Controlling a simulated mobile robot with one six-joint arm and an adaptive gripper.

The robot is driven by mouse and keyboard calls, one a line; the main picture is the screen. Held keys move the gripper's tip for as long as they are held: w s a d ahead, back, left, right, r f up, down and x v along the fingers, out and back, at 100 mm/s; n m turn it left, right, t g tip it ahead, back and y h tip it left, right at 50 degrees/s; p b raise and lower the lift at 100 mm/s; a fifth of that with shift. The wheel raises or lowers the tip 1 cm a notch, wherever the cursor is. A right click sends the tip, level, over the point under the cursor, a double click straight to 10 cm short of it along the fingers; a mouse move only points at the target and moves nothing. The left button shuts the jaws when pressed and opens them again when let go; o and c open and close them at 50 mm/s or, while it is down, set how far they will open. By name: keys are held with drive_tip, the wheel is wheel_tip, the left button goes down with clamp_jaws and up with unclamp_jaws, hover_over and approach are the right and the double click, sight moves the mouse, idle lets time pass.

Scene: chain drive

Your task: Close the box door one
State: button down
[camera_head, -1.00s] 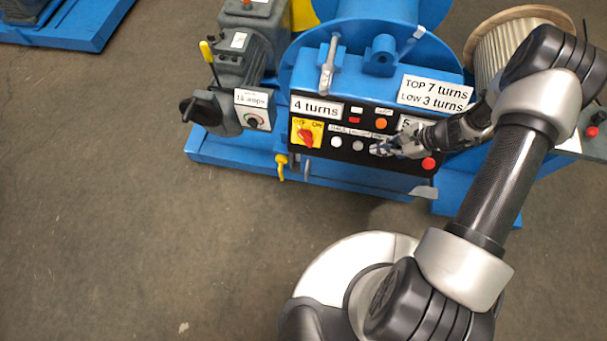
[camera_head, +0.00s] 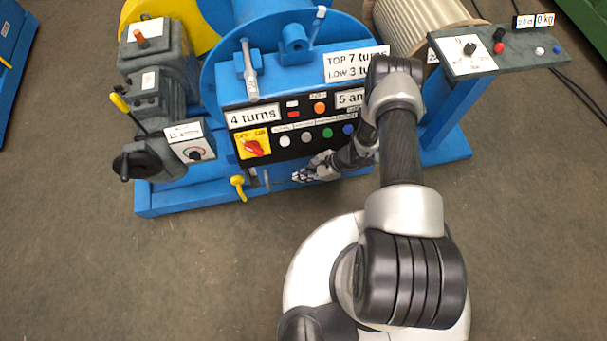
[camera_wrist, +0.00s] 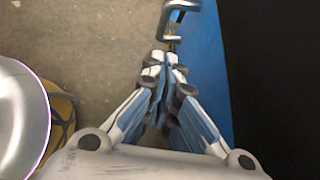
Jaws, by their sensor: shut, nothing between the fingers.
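The black control box (camera_head: 305,150) is fixed to the front of the blue machine, with labels, a red switch on yellow and coloured buttons. No separate door can be clearly made out on it. My gripper (camera_head: 298,176) is at the lower edge of the box, below the white button. In the wrist view my gripper (camera_wrist: 164,58) is shut and empty, its fingertips together. A grey bent handle (camera_wrist: 168,18) lies just beyond the fingertips, apart from them or barely touching; I cannot tell which. My arm hides the box's right end in the head view.
A yellow-handled part (camera_head: 238,187) hangs below the box at left. A grey motor unit (camera_head: 155,90) with a lever stands further left. A second control stand (camera_head: 470,60) is at the right. The floor (camera_head: 80,270) in front is clear at left.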

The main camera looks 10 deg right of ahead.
drive_tip(key=w+a+f+b, duration=0.1)
drive_tip(key=a+f, duration=0.3)
drive_tip(key=a, duration=0.4)
drive_tip(key=shift+w+b, duration=0.25)
drive_tip(key=shift+b, duration=0.4)
